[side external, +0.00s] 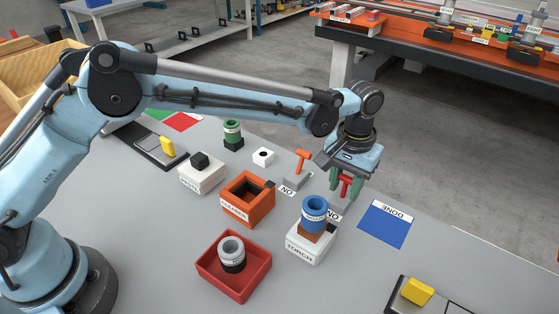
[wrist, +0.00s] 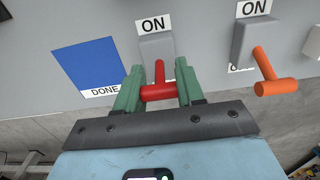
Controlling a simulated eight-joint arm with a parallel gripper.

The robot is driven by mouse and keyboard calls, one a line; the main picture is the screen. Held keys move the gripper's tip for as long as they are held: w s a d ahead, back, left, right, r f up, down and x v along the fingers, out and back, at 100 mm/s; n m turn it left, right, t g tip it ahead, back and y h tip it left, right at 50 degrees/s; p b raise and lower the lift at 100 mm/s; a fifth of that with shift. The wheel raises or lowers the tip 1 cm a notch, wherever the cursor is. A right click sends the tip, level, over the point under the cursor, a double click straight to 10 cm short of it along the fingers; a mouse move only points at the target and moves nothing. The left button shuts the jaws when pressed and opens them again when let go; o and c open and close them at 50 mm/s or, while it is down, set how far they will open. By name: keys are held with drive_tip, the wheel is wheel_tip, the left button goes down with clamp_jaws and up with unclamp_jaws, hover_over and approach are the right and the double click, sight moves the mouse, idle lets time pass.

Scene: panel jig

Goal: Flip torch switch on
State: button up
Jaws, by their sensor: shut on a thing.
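A red T-shaped switch handle (side external: 345,180) stands on a grey base near the white torch box (side external: 305,250). My gripper (side external: 345,187) points down at it, with its green fingers closed on either side of the handle. In the wrist view the red handle (wrist: 160,90) sits between the two fingers, its stem rising from the grey base (wrist: 157,46). An ON label (wrist: 153,24) shows beyond that base. Any OFF label of this switch is hidden behind the gripper. The torch box carries a brown block and a blue ring-shaped part (side external: 315,211) on top.
An orange switch handle (side external: 303,158) stands close by, left of my gripper in the side view. An orange cleaner box (side external: 247,212), a red tray (side external: 212,280) and a white box (side external: 202,178) stand nearby. A blue DONE mat (side external: 385,224) lies empty to the right.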

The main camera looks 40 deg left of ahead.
drive_tip(key=shift+c, duration=0.5)
drive_tip(key=shift+s+t, duration=0.25)
drive_tip(key=shift+t, duration=0.55)
drive_tip(key=o, duration=1)
drive_tip(key=shift+r, duration=0.15)
drive_tip(key=r, duration=0.4)
drive_tip(key=s+r, duration=0.1)
drive_tip(key=r, duration=0.6)
drive_tip(key=shift+s+r, duration=0.3)
drive_tip(key=shift+r, duration=0.1)
